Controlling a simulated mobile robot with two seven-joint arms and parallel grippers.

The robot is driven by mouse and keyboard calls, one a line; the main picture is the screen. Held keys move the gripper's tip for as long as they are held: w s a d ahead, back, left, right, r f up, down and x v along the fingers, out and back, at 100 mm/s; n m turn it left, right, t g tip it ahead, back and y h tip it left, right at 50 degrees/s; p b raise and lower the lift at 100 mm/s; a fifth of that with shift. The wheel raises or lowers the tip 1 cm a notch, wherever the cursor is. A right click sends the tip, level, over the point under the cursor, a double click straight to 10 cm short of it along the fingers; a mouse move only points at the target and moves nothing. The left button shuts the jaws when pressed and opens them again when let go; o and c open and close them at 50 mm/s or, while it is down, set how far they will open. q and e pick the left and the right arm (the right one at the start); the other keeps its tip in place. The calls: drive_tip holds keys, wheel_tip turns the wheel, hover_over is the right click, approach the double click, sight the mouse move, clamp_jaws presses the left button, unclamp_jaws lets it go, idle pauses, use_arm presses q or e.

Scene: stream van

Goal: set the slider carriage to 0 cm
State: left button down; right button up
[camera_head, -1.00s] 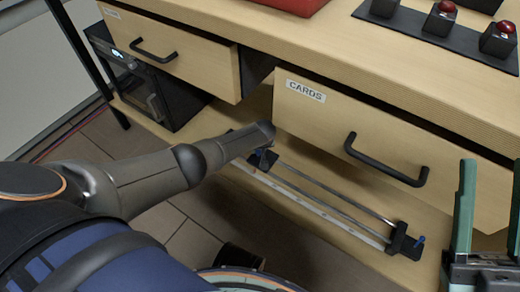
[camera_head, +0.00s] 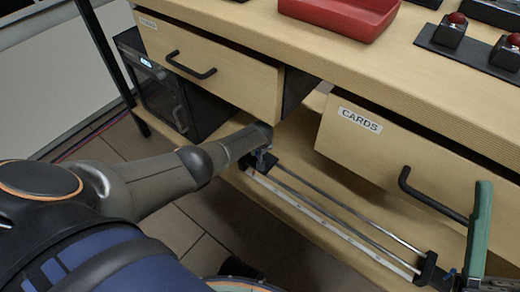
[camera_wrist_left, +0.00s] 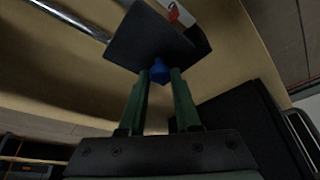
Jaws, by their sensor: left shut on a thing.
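The slider lies on the lower shelf: two thin metal rails (camera_head: 345,209) beside a pale marked scale strip (camera_head: 320,219). The dark carriage (camera_head: 263,161) with a blue knob sits near the rails' left end. In the left wrist view, my left gripper (camera_wrist_left: 159,82) is shut on the blue knob (camera_wrist_left: 159,69) under the carriage plate (camera_wrist_left: 150,38). In the head view, my left arm hides most of that gripper. The scale figures are too small to read. My right gripper's green finger (camera_head: 479,230) shows at the right edge; the other is out of frame.
A dark end block (camera_head: 428,270) stands at the rails' right end. The CARDS drawer (camera_head: 400,165) with its black handle overhangs the slider's right part. Another drawer (camera_head: 205,60) and a black cabinet (camera_head: 160,92) are at the left. A red tray (camera_head: 340,14) stands on the top.

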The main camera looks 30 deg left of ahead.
use_arm(q)
drive_tip(key=shift+s+a, duration=0.1)
drive_tip(key=shift+a, duration=0.3)
drive_tip(key=c, duration=0.6)
unclamp_jaws()
drive_tip(key=shift+d, duration=0.1)
drive_tip(key=shift+d+r+p, duration=0.1)
drive_tip(key=shift+r+p, duration=0.2)
drive_tip(key=shift+p, duration=0.05)
drive_tip(key=p+v, duration=0.6)
drive_tip(key=v, duration=0.1)
drive_tip(key=shift+p, duration=0.35)
use_arm(e)
wheel_tip(320, 180, up, 8)
drive_tip(key=shift+s+d+n, duration=0.15)
drive_tip(key=shift+d+n, duration=0.25)
use_arm(q)
drive_tip(key=shift+f, duration=0.1)
use_arm(e)
drive_tip(key=shift+f, duration=0.2)
